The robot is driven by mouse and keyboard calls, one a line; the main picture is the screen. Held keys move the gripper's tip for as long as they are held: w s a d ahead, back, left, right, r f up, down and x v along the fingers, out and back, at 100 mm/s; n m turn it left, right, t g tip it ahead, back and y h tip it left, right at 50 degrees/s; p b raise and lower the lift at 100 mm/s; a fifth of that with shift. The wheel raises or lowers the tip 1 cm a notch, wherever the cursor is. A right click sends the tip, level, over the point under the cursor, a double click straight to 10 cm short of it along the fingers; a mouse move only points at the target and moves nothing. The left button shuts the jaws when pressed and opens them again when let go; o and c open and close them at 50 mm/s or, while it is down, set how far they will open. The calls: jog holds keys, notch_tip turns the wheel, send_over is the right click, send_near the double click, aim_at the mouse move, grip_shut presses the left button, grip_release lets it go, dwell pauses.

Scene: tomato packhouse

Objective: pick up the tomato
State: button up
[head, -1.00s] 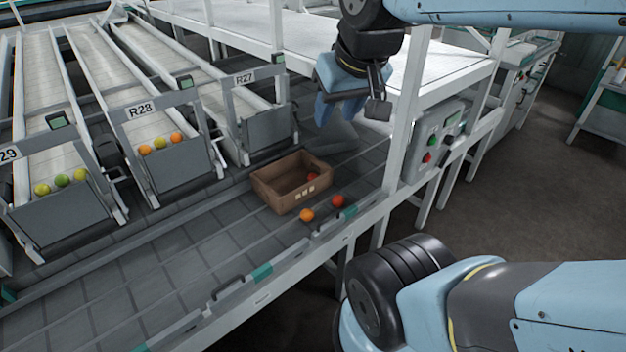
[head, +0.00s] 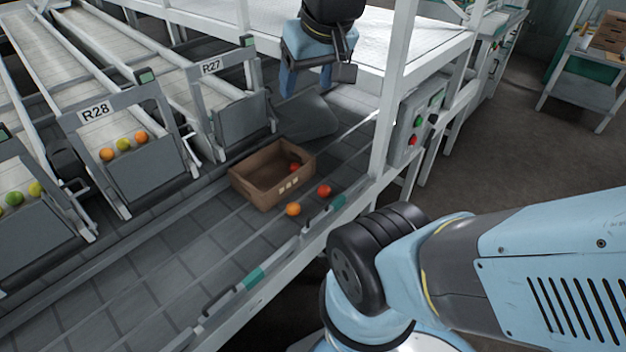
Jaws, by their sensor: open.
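Two tomatoes lie loose on the grey belt in front of the cardboard crate (head: 255,193): an orange tomato (head: 293,209) and a red tomato (head: 324,190) to its right. Another red tomato (head: 294,168) lies inside the crate, partly hidden by its wall. Which of them is the task's tomato, I cannot tell. My gripper (head: 307,86) is open and empty, pointing down, above and beyond the crate in the picture. It is well apart from all of these tomatoes.
Chutes on the left hold several orange and green tomatoes (head: 124,145) behind end gates, one labelled R28 (head: 96,110). A white post (head: 388,110) and a control box (head: 415,125) stand right of the belt. The belt's front-left stretch is clear.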

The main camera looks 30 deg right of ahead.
jog(key=shift+o, duration=1.4)
jog(key=w+d+f, duration=0.2)
jog(key=w+f, duration=0.1)
jog(key=w, duration=0.2)
jog(key=w+d+f+g, duration=0.1)
jog(key=w+d+f, duration=0.1)
jog(key=w, duration=0.4)
jog(key=shift+w+f+g, duration=0.25)
jog(key=shift+f+g, duration=0.05)
jog(key=shift+f, duration=0.3)
jog(key=m+g, duration=0.1)
jog(key=g, duration=0.3)
send_over(324, 187)
notch_tip(324, 187, down, 36)
jog(key=f, duration=0.9)
jog(key=shift+s+d, duration=0.1)
jog(key=shift+s, duration=0.2)
jog(key=shift+w+f, duration=0.2)
jog(key=shift+f, duration=2.5)
jog(key=c, duration=0.8)
